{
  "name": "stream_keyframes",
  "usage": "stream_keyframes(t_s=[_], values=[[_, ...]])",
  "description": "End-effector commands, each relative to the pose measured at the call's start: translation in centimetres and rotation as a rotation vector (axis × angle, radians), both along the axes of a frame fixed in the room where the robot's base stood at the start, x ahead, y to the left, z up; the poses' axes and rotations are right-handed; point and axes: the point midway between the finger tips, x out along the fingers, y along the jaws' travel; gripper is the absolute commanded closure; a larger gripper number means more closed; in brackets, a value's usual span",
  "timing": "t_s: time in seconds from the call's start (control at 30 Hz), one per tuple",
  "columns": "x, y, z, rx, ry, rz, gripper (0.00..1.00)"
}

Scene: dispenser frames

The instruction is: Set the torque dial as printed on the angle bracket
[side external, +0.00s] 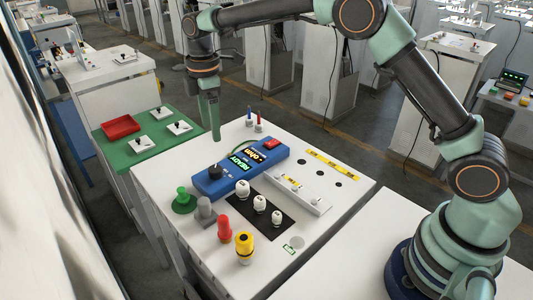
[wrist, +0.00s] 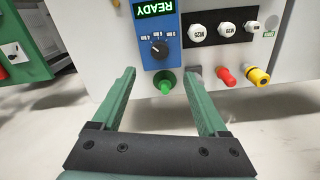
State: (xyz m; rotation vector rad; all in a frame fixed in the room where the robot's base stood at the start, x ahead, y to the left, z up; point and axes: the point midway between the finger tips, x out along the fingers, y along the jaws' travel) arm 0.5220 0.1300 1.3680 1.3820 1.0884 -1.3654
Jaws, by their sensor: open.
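The blue dispenser unit (side external: 240,168) sits on the white bench and carries a black torque dial (side external: 214,171). In the wrist view the dial (wrist: 159,49) has a white pointer mark and small Nm marks around it; its exact setting is too small to tell. A green READY screen shows beside it. A pale grey angled piece (side external: 305,196), seemingly the angle bracket, lies right of the unit with a yellow label whose print I cannot read. My gripper (side external: 214,136) hangs above the bench's back left edge. Its jaws (wrist: 158,72) are open and empty, apart from the dial.
A green knob (side external: 183,199), grey, red (side external: 225,229) and yellow (side external: 244,247) pieces stand along the bench's near left edge. White M-marked caps stand on a black mat (side external: 262,222). Red and blue pens stand behind. A green side table (side external: 152,157) holds a red tray.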

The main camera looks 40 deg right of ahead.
Motion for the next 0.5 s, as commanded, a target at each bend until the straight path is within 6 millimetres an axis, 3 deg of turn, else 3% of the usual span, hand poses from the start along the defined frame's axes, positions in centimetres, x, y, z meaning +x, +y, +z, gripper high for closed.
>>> stream_keyframes(t_s=[0.27, 0.5], values=[[0.2, 0.4, -2.1, -0.004, 0.015, 0.033, 0.23], [0.1, 0.3, -6.4, -0.004, 0.015, 0.031, 0.23]])
